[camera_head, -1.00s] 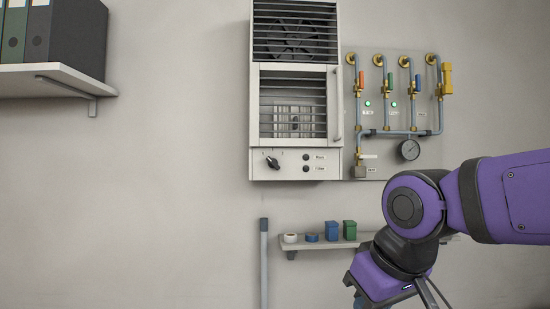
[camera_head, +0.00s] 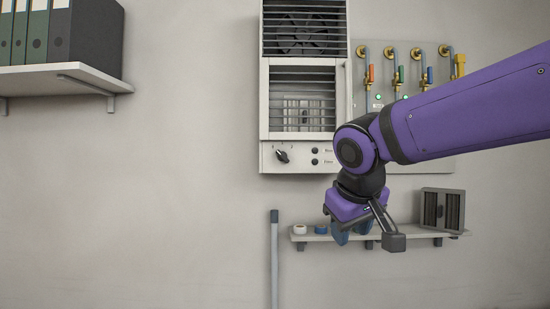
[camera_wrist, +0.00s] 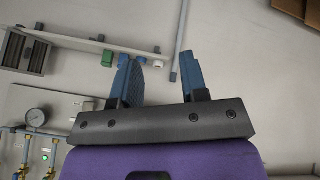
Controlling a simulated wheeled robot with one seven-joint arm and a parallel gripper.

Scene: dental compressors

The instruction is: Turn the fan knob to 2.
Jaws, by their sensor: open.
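The fan knob (camera_head: 282,156) is a small black dial with a light pointer, at the lower left of the grey fan unit (camera_head: 264,120) on the wall. Its pointer tilts toward the upper left; the scale marks are too small to read. My gripper (camera_head: 352,236) hangs below and to the right of the knob, apart from it, in front of the small shelf. In the wrist view my gripper (camera_wrist: 156,72) shows two blue fingers spread apart with nothing between them. The knob is not in the wrist view.
A valve panel (camera_head: 430,166) is right of the unit, partly hidden by my arm. The low shelf (camera_head: 318,238) holds a white roll (camera_head: 299,230), a blue roll (camera_head: 321,230) and a grey box (camera_head: 442,209). A grey vertical pipe (camera_head: 274,260) stands left of it.

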